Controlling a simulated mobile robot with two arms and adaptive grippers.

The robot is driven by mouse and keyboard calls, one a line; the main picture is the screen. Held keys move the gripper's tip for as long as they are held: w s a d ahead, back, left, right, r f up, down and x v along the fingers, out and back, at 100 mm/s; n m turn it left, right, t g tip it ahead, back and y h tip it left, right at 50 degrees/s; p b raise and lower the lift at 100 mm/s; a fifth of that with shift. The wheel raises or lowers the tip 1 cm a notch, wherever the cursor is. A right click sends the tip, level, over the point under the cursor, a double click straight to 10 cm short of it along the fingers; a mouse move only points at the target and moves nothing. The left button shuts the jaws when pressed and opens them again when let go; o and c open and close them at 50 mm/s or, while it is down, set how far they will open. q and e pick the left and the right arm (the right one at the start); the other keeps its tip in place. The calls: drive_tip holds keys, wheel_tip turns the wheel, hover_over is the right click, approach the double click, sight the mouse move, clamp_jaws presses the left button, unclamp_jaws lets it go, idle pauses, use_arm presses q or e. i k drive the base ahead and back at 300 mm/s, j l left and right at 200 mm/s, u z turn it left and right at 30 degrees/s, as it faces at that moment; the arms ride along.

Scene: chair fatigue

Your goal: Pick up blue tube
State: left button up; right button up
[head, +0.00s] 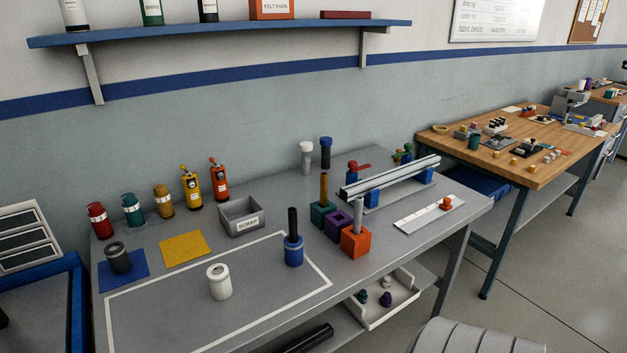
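A blue cylinder (293,252) with a light ring near its top stands upright at the right side of the white outlined area on the grey bench (200,325). A black rod (292,222) stands up out of it. Farther back, a dark blue upright piece with a wider cap (326,154) stands beside a similar white one (306,158). I cannot tell which of the two blue pieces is the tube meant. Neither of my grippers is in view.
A white cylinder (219,282) stands inside the outline. A metal rail (390,178) and a grey scrap bin (241,217) are behind. The outlined area is mostly clear.

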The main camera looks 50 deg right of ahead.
sight(293, 253)
drive_tip(key=z, duration=1.5)
drive_tip(key=j, duration=0.2)
